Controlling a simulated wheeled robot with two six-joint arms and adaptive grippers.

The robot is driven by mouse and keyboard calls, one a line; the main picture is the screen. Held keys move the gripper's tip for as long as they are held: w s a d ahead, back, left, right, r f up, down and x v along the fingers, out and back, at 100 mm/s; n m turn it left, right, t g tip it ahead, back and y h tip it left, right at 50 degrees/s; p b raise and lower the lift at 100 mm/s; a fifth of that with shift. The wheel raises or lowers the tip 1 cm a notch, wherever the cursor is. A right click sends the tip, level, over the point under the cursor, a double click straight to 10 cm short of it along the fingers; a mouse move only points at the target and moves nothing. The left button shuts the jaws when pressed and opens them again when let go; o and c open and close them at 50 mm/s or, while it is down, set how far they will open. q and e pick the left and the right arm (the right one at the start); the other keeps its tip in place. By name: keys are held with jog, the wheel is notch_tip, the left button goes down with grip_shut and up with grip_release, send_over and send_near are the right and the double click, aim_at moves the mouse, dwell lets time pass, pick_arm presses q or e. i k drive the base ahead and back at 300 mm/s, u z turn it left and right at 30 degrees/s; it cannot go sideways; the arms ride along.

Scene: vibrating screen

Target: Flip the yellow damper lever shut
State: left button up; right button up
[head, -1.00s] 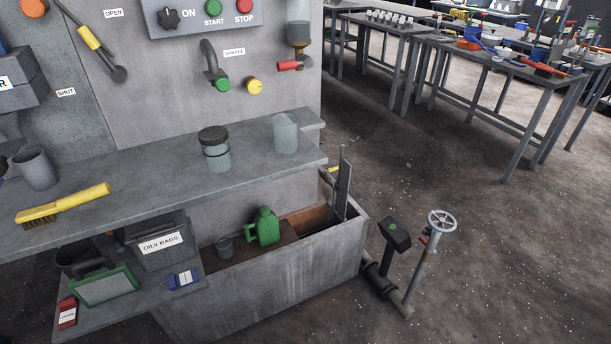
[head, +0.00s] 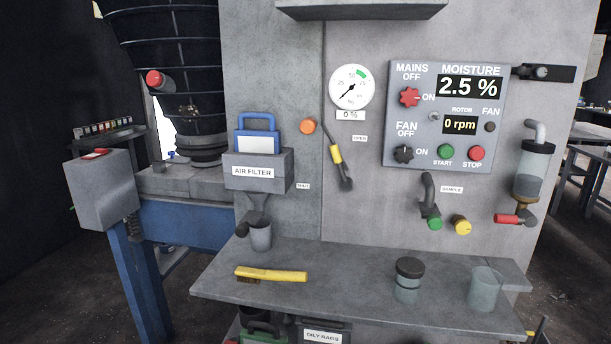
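The damper lever (head: 339,160) is a dark bar with a yellow sleeve on the grey panel, left of the control box. Its dark pivot end is at lower right, and its upper end leans up and left near an orange knob (head: 308,126). An OPEN label (head: 360,138) is to the right of the lever. A SHUT label (head: 303,186) is lower, to its left. The lever lies between the two labels, with its upper end above both. Neither of my grippers shows in the head view.
The air filter box (head: 258,172) sticks out left of the lever. A gauge (head: 351,87) is above. The control box (head: 445,117) is to the right.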

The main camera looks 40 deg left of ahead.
aim_at(346, 182)
jog(key=u, duration=0.95)
jog(key=k, duration=1.35)
jog(key=u, duration=0.25)
jog(key=i, duration=0.35)
jog(key=u, duration=0.65)
jog(key=i, duration=1.4)
jog(key=z, duration=0.4)
